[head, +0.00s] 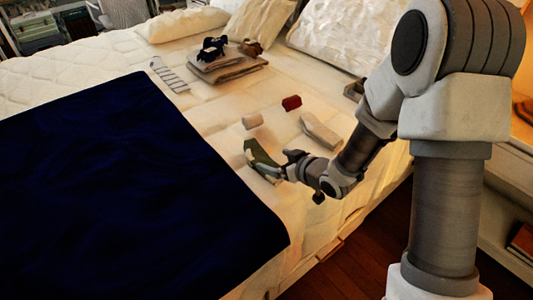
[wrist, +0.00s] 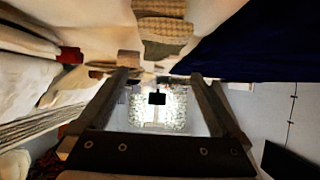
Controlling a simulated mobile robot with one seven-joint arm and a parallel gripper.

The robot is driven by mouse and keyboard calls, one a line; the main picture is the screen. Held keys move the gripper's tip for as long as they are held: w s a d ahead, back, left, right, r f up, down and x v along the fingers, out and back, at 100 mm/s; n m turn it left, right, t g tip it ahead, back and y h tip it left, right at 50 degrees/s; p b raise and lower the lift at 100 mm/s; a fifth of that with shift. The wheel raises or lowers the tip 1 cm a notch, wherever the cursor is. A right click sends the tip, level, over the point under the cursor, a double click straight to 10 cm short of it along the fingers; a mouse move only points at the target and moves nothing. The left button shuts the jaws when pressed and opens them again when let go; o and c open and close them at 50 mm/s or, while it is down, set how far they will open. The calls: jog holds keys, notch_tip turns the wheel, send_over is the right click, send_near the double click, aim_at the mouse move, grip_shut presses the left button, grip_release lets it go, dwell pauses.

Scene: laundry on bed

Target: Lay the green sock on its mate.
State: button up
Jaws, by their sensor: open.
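A dark green sock (head: 258,152) lies on the bed beside the navy blanket's right edge. A paler patch shows along its lower end, partly behind my gripper; I cannot tell whether this is a second sock. My gripper (head: 283,167) is open, low over the bed at the sock's near right side. In the wrist view my gripper's fingers (wrist: 160,76) are spread with nothing visible between them. A ribbed knit piece (wrist: 162,24), tan with a grey-green end, hangs at the top centre of that view, beyond the fingertips. I cannot make out a clear separate mate.
A navy blanket (head: 110,190) covers the bed's left. A beige roll (head: 252,121), a red roll (head: 291,103) and a pale grey cloth (head: 320,131) lie near my arm. A striped piece (head: 169,75) and folded grey cloths (head: 228,68) lie farther back. Pale sheet is bare between.

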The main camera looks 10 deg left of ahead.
jog(key=s+d+r+m+t+h, duration=0.15)
jog(key=d+r+h, duration=0.25)
jog(key=d+r, duration=0.4)
jog(key=s+d+r+m+g+h, duration=0.1)
jog(key=s+d+r+m+h, duration=0.25)
jog(key=d+r, duration=0.45)
jog(key=s+d+r+m+g, duration=0.1)
jog(key=s+d+r+m, duration=0.1)
jog(key=s, duration=0.8)
jog(key=s+d+r+m+g+h, duration=0.1)
jog(key=s+d+r+m+g, duration=0.1)
jog(key=s, duration=0.7)
jog(key=shift+s+d+r, duration=0.35)
jog(key=shift+d+r, duration=0.25)
jog(key=shift+r, duration=0.3)
jog(key=shift+p, duration=0.3)
notch_tip(320, 180, up, 18)
jog(key=p, duration=1.8)
